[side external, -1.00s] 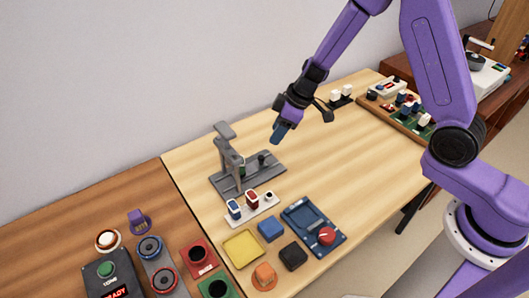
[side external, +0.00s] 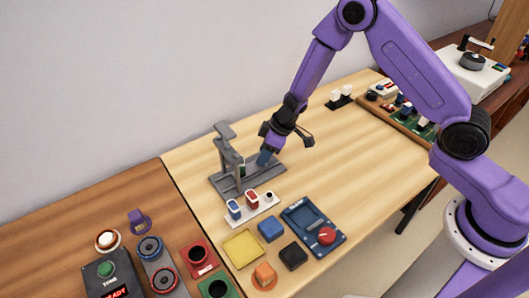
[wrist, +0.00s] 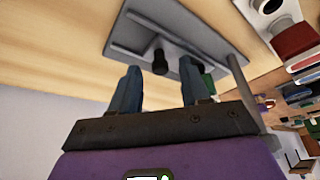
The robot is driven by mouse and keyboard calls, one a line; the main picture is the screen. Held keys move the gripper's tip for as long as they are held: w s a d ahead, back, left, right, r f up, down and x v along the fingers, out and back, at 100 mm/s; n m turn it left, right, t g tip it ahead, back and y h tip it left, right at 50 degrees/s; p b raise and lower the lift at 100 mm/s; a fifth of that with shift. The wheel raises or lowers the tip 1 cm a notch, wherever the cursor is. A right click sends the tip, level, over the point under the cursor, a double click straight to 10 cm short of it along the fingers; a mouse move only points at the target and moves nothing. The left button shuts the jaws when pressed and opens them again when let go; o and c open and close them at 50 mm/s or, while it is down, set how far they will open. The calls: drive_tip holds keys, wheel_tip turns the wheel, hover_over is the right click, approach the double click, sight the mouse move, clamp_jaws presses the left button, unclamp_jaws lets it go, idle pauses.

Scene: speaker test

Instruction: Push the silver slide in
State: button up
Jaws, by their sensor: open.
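A grey fixture (side external: 225,186) with a flat base and an upright post stands on the light wooden table, left of the middle. In the wrist view its grey plate (wrist: 135,45) carries a black knob (wrist: 160,62), which may belong to the silver slide; I cannot tell the slide apart from the fixture. My gripper (side external: 264,158) is low over the right part of the fixture's base. In the wrist view, my gripper (wrist: 158,72) is open, its two blue fingers apart on either side of the knob's line. Whether they touch it is unclear. The side view hides the knob.
A white strip with blue and red switches (side external: 252,207) lies in front of the fixture. A blue tray with a red knob (side external: 314,228), a yellow tray (side external: 243,248) and small blocks are nearer.

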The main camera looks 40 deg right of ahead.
sight(253, 170)
drive_tip(key=shift+f, duration=0.2)
clamp_jaws()
drive_tip(key=shift+a, duration=2.05)
unclamp_jaws()
drive_tip(key=shift+a, duration=0.1)
drive_tip(key=shift+r, duration=0.1)
drive_tip(key=v, duration=1.7)
